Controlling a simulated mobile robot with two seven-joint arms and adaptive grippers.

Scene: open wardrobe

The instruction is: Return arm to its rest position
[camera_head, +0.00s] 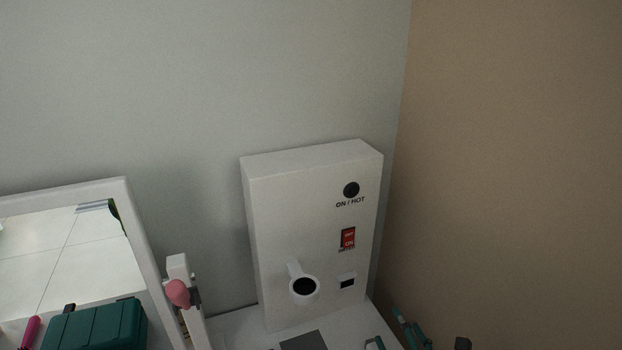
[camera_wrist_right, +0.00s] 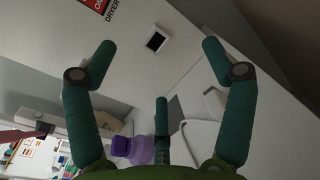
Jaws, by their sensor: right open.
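My right gripper (camera_head: 405,326) shows at the bottom edge of the head view, right of the white wall box, with its teal fingers partly cut off by the frame. In the right wrist view the gripper (camera_wrist_right: 157,52) has its teal fingers spread wide with nothing between them. Behind the fingers is the white box's face, with part of a red switch (camera_wrist_right: 97,4) and a small dark square socket (camera_wrist_right: 157,40). Whether any finger touches a surface cannot be told. My left gripper is in neither view.
The white box (camera_head: 289,220) stands against the grey wall near the brown side wall (camera_head: 510,150). A white-framed mirror (camera_head: 75,240) is at left, with a dark green boxy shape (camera_head: 95,325) before or in it. A purple-capped bottle (camera_wrist_right: 130,147) shows low in the wrist view.

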